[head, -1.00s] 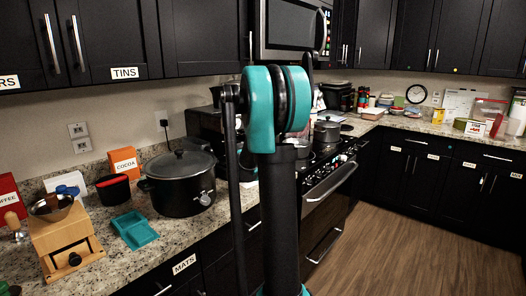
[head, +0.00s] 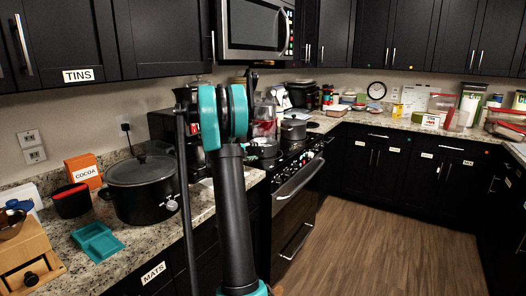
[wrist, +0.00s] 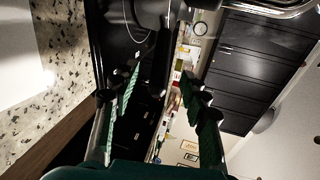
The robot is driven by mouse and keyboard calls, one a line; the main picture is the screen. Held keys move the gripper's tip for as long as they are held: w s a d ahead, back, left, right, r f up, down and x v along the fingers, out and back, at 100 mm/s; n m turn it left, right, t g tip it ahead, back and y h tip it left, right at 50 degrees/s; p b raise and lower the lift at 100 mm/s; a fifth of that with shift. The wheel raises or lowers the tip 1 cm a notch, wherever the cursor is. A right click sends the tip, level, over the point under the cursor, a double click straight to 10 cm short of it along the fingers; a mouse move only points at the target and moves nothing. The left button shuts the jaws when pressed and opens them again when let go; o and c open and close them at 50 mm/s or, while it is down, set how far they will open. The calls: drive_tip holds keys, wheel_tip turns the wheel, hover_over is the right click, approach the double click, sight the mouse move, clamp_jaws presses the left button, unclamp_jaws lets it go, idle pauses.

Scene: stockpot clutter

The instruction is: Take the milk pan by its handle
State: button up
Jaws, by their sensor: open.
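A dark grey pan, which looks like the milk pan (wrist: 150,10), is at the top of the wrist view, partly cut off by the frame edge. A dark bar that looks like its handle (wrist: 161,55) runs down from it toward the space between my fingers. My gripper (wrist: 162,72) is open, with a green-padded finger on each side of that bar. I cannot tell whether either finger touches it. In the head view a small pan (head: 262,148) sits on the stove just right of my arm, which hides my gripper there.
A lidded pot (head: 293,129) stands farther back on the stove (head: 297,180). The black stockpot (head: 143,190), teal tray (head: 97,242) and cocoa box (head: 84,171) stand on the left counter. The microwave (head: 255,27) hangs above. The wooden floor is clear.

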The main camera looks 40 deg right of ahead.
sight(263, 149)
drive_tip(key=shift+x, duration=2.95)
drive_tip(key=shift+s, duration=0.1)
clamp_jaws()
